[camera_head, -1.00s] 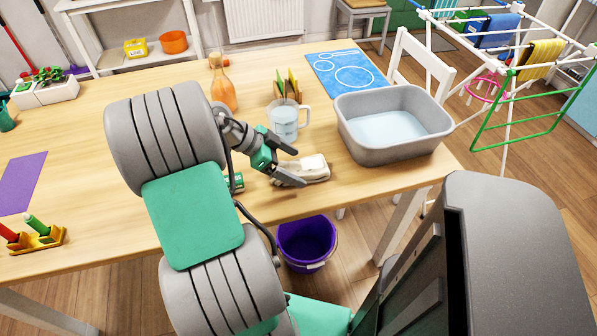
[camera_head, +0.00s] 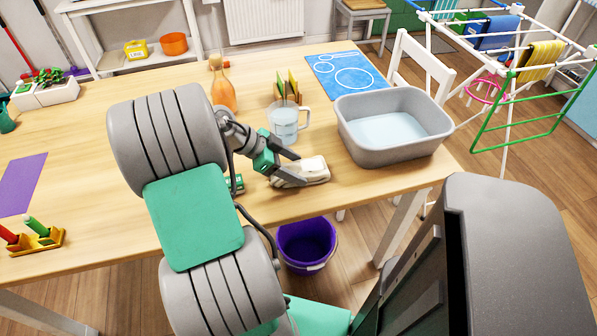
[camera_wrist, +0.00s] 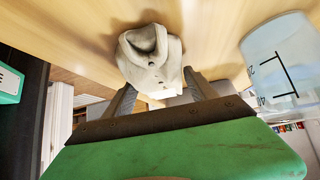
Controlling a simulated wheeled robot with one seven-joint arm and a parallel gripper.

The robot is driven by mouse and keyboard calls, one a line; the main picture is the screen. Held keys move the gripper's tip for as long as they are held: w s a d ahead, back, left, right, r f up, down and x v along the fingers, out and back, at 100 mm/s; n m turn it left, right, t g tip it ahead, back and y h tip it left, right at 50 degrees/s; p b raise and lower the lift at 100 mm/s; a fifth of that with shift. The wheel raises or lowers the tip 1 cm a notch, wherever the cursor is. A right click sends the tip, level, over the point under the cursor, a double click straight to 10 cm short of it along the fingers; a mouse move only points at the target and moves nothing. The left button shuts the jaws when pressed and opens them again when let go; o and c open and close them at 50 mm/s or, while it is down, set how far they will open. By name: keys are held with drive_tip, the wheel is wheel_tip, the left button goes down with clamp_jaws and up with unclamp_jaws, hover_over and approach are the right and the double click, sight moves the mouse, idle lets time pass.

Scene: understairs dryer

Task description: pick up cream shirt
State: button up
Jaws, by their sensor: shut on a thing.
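The cream shirt (camera_head: 312,169) is a small folded bundle on the wooden table, near its front edge. In the wrist view the cream shirt (camera_wrist: 150,58) shows its collar and buttons, and it lies between the two fingers. My gripper (camera_head: 293,167) is low at the table, and its fingers are shut on the shirt from both sides. In the wrist view my gripper (camera_wrist: 158,88) has a finger against each side of the shirt. I cannot tell whether the shirt is clear of the table.
A clear measuring jug (camera_head: 284,122) stands just behind my gripper. A grey basin (camera_head: 392,148) of water is to the right. An orange bottle (camera_head: 223,92) and a blue mat (camera_head: 346,74) are farther back. A purple bucket (camera_head: 306,243) is on the floor below.

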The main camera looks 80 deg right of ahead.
drive_tip(key=shift+c, duration=1.3)
